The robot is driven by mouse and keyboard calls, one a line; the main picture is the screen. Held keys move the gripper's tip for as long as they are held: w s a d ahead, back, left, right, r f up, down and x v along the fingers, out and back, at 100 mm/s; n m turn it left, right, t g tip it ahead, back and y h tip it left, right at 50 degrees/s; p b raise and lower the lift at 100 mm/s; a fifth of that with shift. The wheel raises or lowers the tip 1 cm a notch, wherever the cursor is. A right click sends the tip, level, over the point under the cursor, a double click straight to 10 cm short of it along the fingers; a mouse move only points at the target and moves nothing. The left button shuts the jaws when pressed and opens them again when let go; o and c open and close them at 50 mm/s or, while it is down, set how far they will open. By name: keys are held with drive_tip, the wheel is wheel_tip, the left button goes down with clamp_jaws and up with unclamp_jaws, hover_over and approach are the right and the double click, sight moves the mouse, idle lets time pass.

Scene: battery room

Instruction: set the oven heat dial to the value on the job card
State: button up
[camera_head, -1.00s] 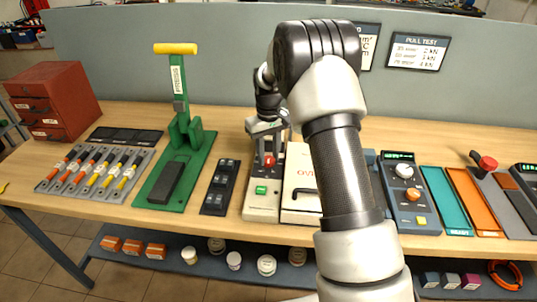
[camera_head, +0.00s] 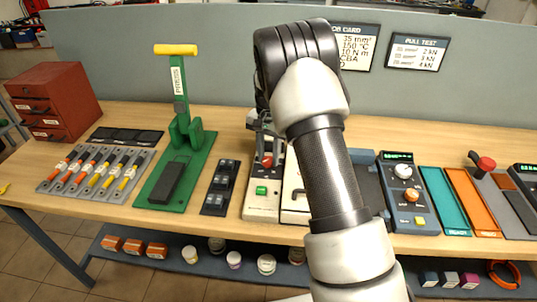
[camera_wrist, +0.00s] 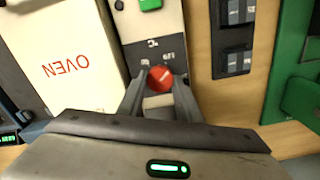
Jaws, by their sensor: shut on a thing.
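The white oven box (camera_wrist: 88,45) has its name on the lid. In the head view the oven (camera_head: 293,190) is partly hidden behind my arm. Left of it in the head view stands a pale control panel (camera_head: 262,210) with a green button (camera_head: 261,190) and a red dial (camera_head: 266,160). In the wrist view my gripper (camera_wrist: 159,80) is shut on the red dial (camera_wrist: 161,77), one finger on each side. The dial's pointer and scale are too small or hidden to read. The job card (camera_head: 357,48) shows partly behind my arm, with a line reading 150 °C.
A black switch strip (camera_head: 220,187) and a green press (camera_head: 178,170) stand left of the panel. A grey partition closes the back.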

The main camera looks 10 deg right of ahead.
sight(269, 160)
drive_tip(key=m+p, duration=0.1)
drive_tip(key=m, duration=0.4)
drive_tip(key=shift+r+m, duration=0.15)
drive_tip(key=shift+m, duration=0.15)
drive_tip(key=m+p, duration=0.1)
drive_tip(key=m, duration=0.4)
drive_tip(key=shift+m, duration=0.3)
drive_tip(key=o, duration=1)
drive_tip(key=shift+o, duration=0.2)
wheel_tip(269, 160, up, 17)
drive_tip(key=shift+r, duration=0.15)
drive_tip(key=shift+p, duration=0.3)
